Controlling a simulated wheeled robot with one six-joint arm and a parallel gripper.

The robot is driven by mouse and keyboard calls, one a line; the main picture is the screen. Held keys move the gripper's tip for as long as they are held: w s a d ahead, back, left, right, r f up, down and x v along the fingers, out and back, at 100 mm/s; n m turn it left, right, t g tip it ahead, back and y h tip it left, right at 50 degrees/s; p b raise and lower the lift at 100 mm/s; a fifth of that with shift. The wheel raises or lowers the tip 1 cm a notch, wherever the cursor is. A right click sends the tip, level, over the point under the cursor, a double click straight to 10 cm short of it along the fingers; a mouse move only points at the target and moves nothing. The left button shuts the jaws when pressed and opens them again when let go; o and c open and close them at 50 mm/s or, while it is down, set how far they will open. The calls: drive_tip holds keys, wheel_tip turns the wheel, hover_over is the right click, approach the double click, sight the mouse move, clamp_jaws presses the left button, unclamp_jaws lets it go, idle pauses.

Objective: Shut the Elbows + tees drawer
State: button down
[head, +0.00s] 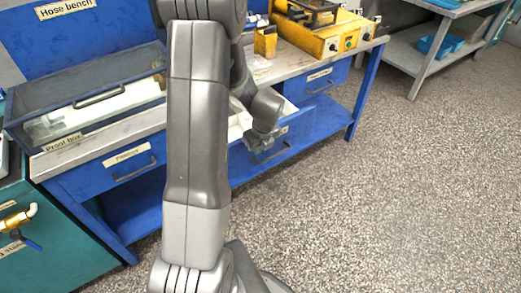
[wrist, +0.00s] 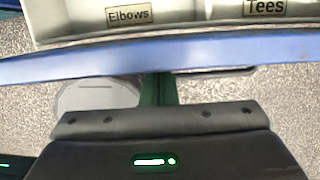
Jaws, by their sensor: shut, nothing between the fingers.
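The Elbows + tees drawer is pulled out under the bench, its blue front (head: 285,146) showing right of my arm in the head view. The wrist view shows its pale inside with "Elbows" and "Tees" labels and the blue top edge of its front (wrist: 240,50). A handle (wrist: 225,72) shows just below that edge. My gripper (head: 264,145) is at the drawer front. It is shut and empty; its narrow fingers (wrist: 158,88) reach toward the outer side of the front. The tips meet the blue edge in the picture; I cannot tell whether they touch it.
The Hose bench top (head: 100,150) holds a lidded proof box (head: 95,95) and a yellow machine (head: 320,38). Another drawer (head: 135,165) at left and one (head: 320,85) at right look shut. The speckled floor (head: 400,190) at right is clear.

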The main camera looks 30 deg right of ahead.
drive_tip(key=shift+w, duration=0.1)
drive_tip(key=w+a+p, duration=0.1)
drive_tip(key=w+p, duration=0.4)
drive_tip(key=w, duration=1.1)
drive_tip(key=shift+w+a, duration=0.15)
drive_tip(key=shift+w, duration=0.15)
